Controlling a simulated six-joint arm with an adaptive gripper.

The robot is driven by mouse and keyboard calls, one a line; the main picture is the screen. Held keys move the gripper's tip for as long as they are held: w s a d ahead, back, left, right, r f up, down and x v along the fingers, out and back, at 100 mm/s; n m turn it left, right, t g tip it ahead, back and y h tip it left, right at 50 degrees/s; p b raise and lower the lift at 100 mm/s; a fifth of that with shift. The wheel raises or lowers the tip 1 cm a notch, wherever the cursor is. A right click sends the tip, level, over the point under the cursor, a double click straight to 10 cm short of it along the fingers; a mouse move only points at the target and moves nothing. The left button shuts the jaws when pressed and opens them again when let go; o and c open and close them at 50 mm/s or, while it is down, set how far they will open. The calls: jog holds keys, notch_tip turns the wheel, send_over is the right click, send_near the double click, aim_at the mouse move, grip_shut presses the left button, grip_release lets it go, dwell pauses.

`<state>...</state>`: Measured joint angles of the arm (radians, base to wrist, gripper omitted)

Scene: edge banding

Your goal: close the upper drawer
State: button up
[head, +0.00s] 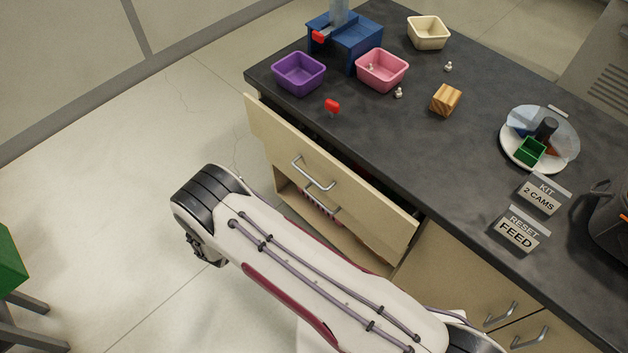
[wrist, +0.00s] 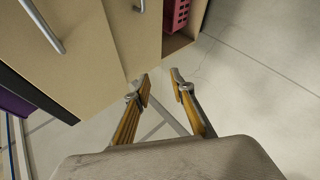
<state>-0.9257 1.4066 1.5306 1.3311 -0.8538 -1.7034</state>
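The upper drawer (head: 335,180) stands pulled out from under the dark countertop, its pale wood front and metal handle (head: 313,175) facing left. In the wrist view a pale front with a bar handle (wrist: 45,25) fills the upper left. My gripper shows in the wrist view with its two yellow-lined fingers apart (wrist: 162,84) and nothing between them. Its fingertips are near the lower edge of the pale fronts; I cannot tell whether they touch. In the head view my arm mostly hides the gripper, in front of the drawer's left side.
Below is another handle and a compartment with a pink basket (wrist: 176,16). On the countertop (head: 400,140) are purple (head: 299,73), pink (head: 382,71) and cream (head: 428,33) bins, a wooden block (head: 446,100) and a white plate (head: 515,152).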

jog(key=d+r+m+t+h, duration=0.1)
jog(key=d+r+m+h, duration=0.25)
jog(key=d, duration=0.35)
jog(key=m+h, duration=0.1)
jog(key=h, duration=0.4)
send_near(313, 182)
jog(key=r+x, duration=0.1)
jog(key=x, duration=0.2)
jog(key=shift+a+f, duration=0.15)
jog(key=shift+f, duration=0.4)
jog(key=shift+x, duration=3.9)
jog(key=shift+s, duration=0.1)
grip_shut()
